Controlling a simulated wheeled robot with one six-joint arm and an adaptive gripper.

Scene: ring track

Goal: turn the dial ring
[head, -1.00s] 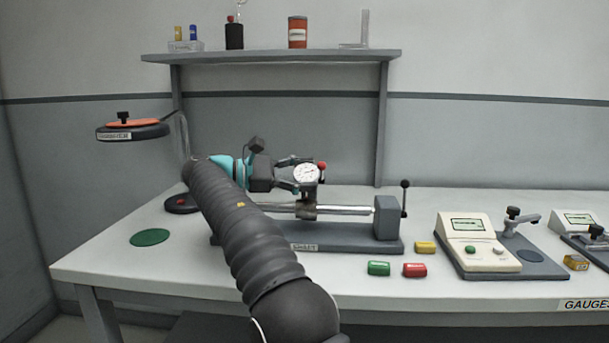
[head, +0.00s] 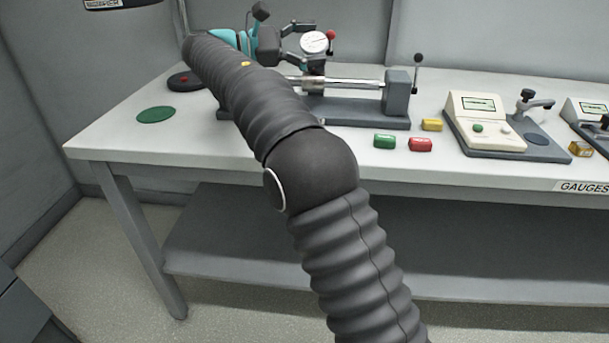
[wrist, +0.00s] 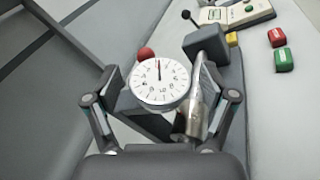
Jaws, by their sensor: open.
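The dial gauge (head: 314,42) has a round white face, with a red ball (head: 331,35) at its upper right. It sits above a metal bar (head: 345,84) on a grey stand. In the wrist view the dial face (wrist: 160,82) is near the middle, with a red mark at its top and the red ball (wrist: 146,54) at its upper left. My gripper (head: 299,44) is open, its fingers on either side of the dial. In the wrist view my gripper (wrist: 161,97) shows a finger left and right of the dial; I cannot tell whether either touches it.
Green (head: 384,141), red (head: 420,144) and yellow (head: 432,125) blocks lie right of the stand's front. A cream gauge box (head: 484,122) stands further right. A green disc (head: 155,114) lies on the left of the table (head: 110,145). The front left tabletop is clear.

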